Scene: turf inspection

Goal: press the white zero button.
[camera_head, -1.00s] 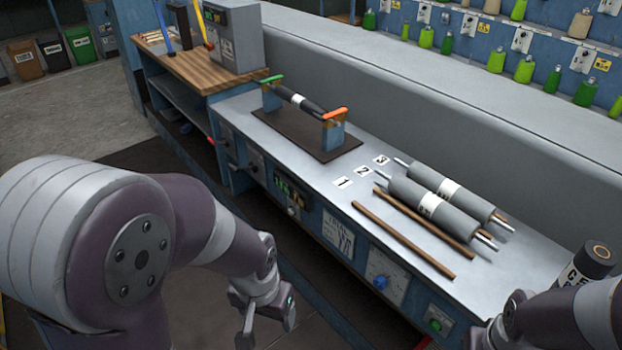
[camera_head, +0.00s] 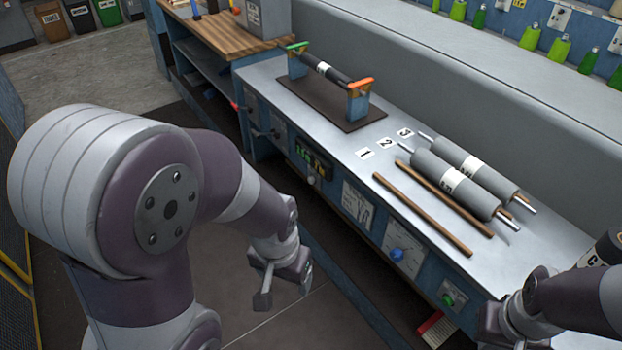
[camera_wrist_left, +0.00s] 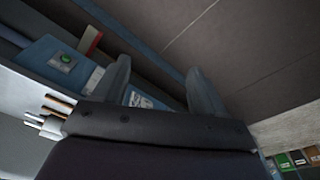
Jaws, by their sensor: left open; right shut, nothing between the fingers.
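A small pale round button (camera_head: 314,181) sits on the bench's blue front panel, just below a green-lit display (camera_head: 312,160); I take it for the white zero button, but its marking is too small to read. My left gripper (camera_head: 285,288) hangs open and empty in front of the bench, lower than the button and apart from the panel. In the left wrist view its two fingers (camera_wrist_left: 157,68) are spread with nothing between them, and I cannot make out the pale button there. My right gripper (camera_head: 492,320) is shut at the lower right, near the bench's front edge, partly cut off.
The panel also carries a blue knob (camera_head: 396,255) and a green button (camera_head: 448,299), which shows in the left wrist view (camera_wrist_left: 66,59). Grey rollers (camera_head: 455,180) and wooden strips (camera_head: 422,213) lie on the bench top.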

